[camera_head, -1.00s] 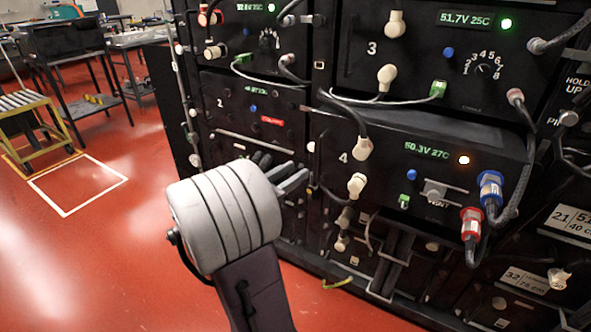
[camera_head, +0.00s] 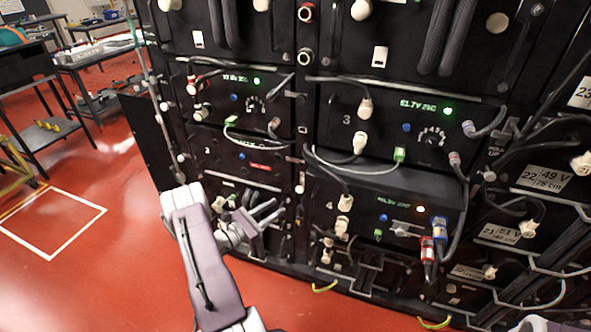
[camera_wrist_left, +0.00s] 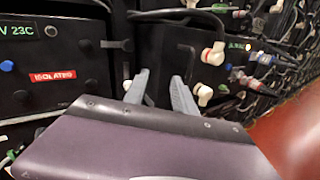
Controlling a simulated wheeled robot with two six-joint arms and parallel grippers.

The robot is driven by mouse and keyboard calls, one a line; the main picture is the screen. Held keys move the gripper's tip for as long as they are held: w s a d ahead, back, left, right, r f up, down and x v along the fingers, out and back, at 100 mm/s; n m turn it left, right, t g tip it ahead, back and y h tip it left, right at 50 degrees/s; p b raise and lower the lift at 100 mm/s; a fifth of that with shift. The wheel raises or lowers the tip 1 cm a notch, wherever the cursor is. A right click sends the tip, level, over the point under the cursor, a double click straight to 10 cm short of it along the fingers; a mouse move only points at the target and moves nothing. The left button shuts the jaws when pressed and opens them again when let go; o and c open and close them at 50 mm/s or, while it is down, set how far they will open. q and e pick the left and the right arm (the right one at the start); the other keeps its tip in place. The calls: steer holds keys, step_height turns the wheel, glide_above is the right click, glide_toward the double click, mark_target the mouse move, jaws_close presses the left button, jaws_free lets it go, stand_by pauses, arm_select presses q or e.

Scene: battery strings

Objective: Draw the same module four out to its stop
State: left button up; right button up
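Module four (camera_head: 350,207) is a black box at lower centre right in the head view, with a green readout and an orange light. It stands forward of module three (camera_head: 330,125) above it, so its grey top (camera_head: 400,181) shows. A small silver handle (camera_head: 408,231) is on its lower front. A red plug (camera_head: 427,249) and a blue plug (camera_head: 440,231) are at its right side. My left gripper (camera_head: 268,213) is left of module four, in front of the neighbouring rack column. Its two fingers (camera_wrist_left: 160,88) are apart with nothing between them in the wrist view. My right gripper is not seen.
Module two (camera_head: 225,160) bears a red label, also seen in the wrist view as the "isolated" tag (camera_wrist_left: 53,76). Grey cables (camera_head: 350,165) hang across the front. Open red floor (camera_head: 110,270) lies to the left.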

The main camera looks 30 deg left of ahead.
arm_select(q)
steer(key=d+r+h+p, duration=0.1)
steer(key=d+p, duration=0.2)
steer(key=d, duration=0.3)
steer(key=p+x, duration=0.1)
steer(key=x, duration=0.8)
steer(key=shift+w+d+f+n+g, duration=0.25)
steer(key=shift+d+f+n+g, duration=0.05)
steer(key=shift+f+g, duration=0.1)
jaws_close()
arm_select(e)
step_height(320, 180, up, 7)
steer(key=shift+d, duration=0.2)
arm_select(q)
steer(key=shift+s, duration=0.1)
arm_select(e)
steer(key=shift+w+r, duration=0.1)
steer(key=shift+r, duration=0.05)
